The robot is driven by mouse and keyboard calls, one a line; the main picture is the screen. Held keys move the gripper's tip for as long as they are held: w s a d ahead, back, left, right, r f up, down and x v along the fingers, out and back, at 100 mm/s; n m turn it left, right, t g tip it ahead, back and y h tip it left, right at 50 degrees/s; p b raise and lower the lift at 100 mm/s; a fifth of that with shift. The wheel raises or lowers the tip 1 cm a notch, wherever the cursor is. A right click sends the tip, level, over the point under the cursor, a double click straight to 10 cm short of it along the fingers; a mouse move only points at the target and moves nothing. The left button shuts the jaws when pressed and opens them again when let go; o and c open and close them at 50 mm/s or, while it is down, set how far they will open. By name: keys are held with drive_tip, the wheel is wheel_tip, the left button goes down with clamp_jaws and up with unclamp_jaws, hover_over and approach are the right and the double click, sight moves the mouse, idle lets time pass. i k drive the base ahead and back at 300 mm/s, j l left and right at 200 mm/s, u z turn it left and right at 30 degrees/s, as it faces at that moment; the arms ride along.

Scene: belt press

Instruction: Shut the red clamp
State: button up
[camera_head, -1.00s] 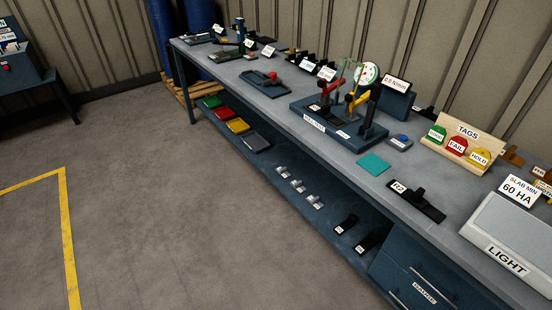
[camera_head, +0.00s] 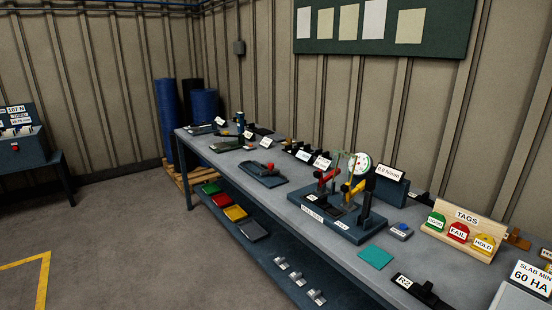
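The red clamp (camera_head: 327,176) stands on the dark blue fixture base (camera_head: 305,197) on the bench. Its red arm looks raised above the base and tilted. I cannot tell from this distance whether it is fully open. A yellow clamp (camera_head: 355,189) stands beside it to the right, under a round dial gauge (camera_head: 358,165). Another dark plate with a small red part (camera_head: 268,168) lies further left on the bench. My gripper is not in view.
The long bench (camera_head: 390,247) runs from back left to front right. Coloured trays (camera_head: 235,213) lie on the lower shelf. Open floor (camera_head: 130,240) is at left.

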sight(317, 174)
drive_tip(key=i+j, duration=0.25)
drive_tip(key=j, duration=0.2)
drive_tip(key=i+j, duration=0.2)
drive_tip(key=j, duration=0.25)
drive_tip(key=i+j, duration=0.25)
drive_tip(key=j, duration=0.2)
drive_tip(key=i+j, duration=0.25)
drive_tip(key=j, duration=0.15)
drive_tip(key=i+j+z, duration=0.1)
drive_tip(key=j, duration=0.35)
drive_tip(key=i+j, duration=0.55)
drive_tip(key=j, duration=0.4)
drive_tip(key=i+j, duration=0.25)
drive_tip(key=j, duration=0.2)
